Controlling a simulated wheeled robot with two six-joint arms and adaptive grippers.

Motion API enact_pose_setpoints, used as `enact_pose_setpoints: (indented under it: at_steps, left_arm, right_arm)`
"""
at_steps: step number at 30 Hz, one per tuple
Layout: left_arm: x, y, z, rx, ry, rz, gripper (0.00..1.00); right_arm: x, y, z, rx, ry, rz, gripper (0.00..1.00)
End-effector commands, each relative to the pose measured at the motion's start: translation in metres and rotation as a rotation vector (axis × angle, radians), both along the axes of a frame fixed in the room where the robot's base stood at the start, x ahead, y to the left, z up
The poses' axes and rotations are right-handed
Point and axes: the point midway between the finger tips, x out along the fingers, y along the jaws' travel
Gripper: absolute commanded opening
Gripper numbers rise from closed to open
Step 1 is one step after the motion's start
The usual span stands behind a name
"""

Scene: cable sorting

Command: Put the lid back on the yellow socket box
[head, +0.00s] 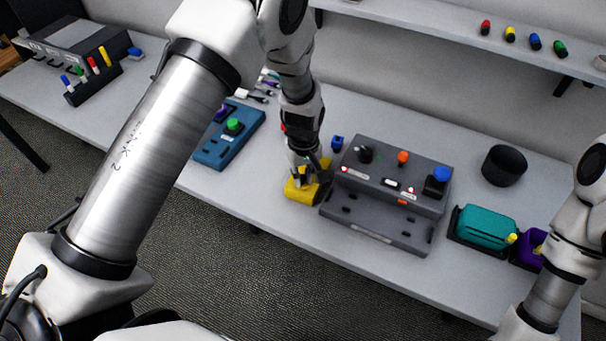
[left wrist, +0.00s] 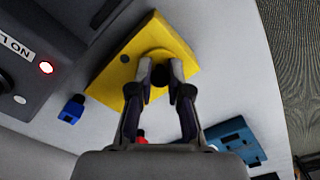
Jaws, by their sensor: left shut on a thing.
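A yellow block-like piece (head: 301,191) is at the table's front edge, just left of the dark grey panel. In the left wrist view it is a flat yellow slab (left wrist: 126,70) with a round raised part in the middle. I cannot tell whether this is the lid alone or the lid on the yellow socket box; no separate yellow box shows. My right gripper is out of view; only part of my right arm shows at the right.
The dark grey panel (head: 375,226) with knobs and lights stands close right of the yellow piece. A small blue plug (head: 337,143) is behind it. A blue unit (head: 212,151) lies left. A teal box (head: 486,228), a purple box (head: 527,250) and a black cylinder (head: 504,166) are right.

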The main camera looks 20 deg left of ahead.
Motion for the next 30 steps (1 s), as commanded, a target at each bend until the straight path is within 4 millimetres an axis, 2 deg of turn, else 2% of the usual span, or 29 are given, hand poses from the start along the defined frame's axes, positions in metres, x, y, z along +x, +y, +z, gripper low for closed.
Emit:
enact_pose_setpoints:
  at_steps: [8,9,10,11,17,19,20,30]
  left_arm:
    - [0.0,0.0,-0.0003,0.0,0.0,0.0,0.04]
    - [0.0,0.0,-0.0003,0.0,0.0,0.0,0.31]
    - [-0.0001,0.0001,-0.0003,0.0,0.0,0.0,0.42]
    - [-0.0001,0.0001,-0.0003,0.0,0.0,0.0,0.47]
    - [-0.0001,0.0001,-0.0003,0.0,0.0,0.0,0.47]
    - [-0.0001,0.0001,-0.0003,0.0,0.0,0.0,0.66]
    - [-0.0001,0.0001,-0.0003,0.0,0.0,0.0,0.72]
    - [0.0,0.0,0.0017,0.0,0.0,0.0,0.72]
  right_arm:
    - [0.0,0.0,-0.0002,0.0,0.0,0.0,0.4]
    - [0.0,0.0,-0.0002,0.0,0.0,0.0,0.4]
    - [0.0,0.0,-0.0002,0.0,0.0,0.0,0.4]
    - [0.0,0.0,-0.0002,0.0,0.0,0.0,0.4]
    - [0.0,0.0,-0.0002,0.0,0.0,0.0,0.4]
    - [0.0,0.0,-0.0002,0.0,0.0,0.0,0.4]
    - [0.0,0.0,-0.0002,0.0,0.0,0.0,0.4]
    - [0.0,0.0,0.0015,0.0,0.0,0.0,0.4]
